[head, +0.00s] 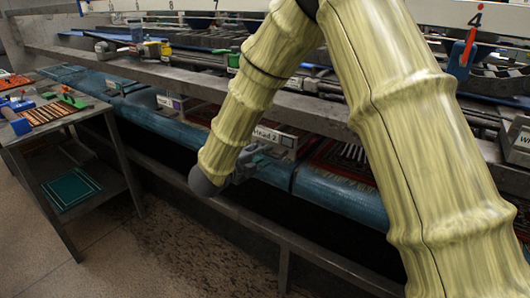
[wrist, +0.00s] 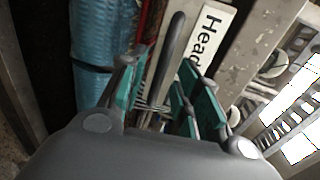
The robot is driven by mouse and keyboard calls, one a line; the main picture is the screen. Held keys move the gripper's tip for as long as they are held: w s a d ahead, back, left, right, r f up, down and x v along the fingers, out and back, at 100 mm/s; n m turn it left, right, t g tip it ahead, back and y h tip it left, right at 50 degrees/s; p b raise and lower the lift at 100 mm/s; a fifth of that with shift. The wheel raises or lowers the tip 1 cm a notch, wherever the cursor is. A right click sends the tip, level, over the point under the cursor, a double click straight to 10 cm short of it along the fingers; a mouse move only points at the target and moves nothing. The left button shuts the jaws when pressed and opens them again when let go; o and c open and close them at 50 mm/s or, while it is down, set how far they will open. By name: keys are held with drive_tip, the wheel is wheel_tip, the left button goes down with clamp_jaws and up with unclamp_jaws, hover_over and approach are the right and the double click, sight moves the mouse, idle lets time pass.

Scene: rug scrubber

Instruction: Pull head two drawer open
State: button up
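The head two drawer shows its white label, reading "Head 2", in the head view (head: 268,134), on the machine's side. In the wrist view the label (wrist: 207,36) is partly cut off and reads "Head". A dark bar-like handle (wrist: 168,55) stands beside the label. My gripper (head: 250,162) is at the drawer front, just below the label. In the wrist view my gripper (wrist: 160,95) has its teal-padded fingers apart, with the handle's near end between them. I see no clear grip on the handle. The drawer front is partly hidden by my arm and gripper.
Blue rounded covers (head: 340,193) run along the machine below the drawers. A grey metal rail (head: 310,255) lies lower down. A side table with tools (head: 45,115) stands at the left. Open floor (head: 180,250) lies in front of the machine.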

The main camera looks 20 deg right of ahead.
drive_tip(key=shift+x, duration=1.25)
clamp_jaws()
